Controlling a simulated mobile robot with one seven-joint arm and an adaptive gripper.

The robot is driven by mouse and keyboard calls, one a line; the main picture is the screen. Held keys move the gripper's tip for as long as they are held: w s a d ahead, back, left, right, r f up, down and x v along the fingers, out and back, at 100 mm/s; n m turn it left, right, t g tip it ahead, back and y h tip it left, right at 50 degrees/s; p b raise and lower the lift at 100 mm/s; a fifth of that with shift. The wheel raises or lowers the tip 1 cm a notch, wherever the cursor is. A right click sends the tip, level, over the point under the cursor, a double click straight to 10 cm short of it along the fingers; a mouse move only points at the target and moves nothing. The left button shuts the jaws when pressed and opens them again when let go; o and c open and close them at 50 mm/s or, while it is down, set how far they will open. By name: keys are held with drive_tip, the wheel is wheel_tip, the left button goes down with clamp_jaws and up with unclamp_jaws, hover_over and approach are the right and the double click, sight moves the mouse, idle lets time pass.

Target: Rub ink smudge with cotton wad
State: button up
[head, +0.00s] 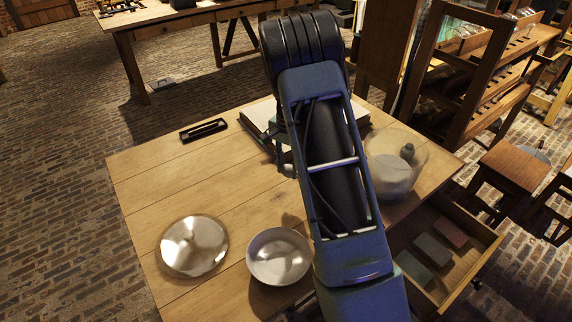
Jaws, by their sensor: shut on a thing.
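An open book or stack of pale sheets (262,115) lies at the back of the wooden table, largely covered by my arm. My gripper (280,160) shows only in part, at the left edge of my arm, low over the front of the sheets. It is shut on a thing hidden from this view. I cannot make out a cotton wad in its jaws or an ink smudge on the sheets. A clear glass jar (408,168) with whitish contents and a grey knob-like piece stands right of my arm.
A shiny round metal plate (194,246) and a pale bowl (279,257) are at the table's front. A dark narrow tray (204,130) lies at the back left. An open drawer (478,262) with several coloured blocks juts out at right. The table's left-middle (180,180) is clear.

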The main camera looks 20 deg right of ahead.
drive_tip(key=shift+w+a+f+b, duration=0.15)
drive_tip(key=shift+w+b, duration=0.1)
drive_tip(key=shift+b, duration=0.25)
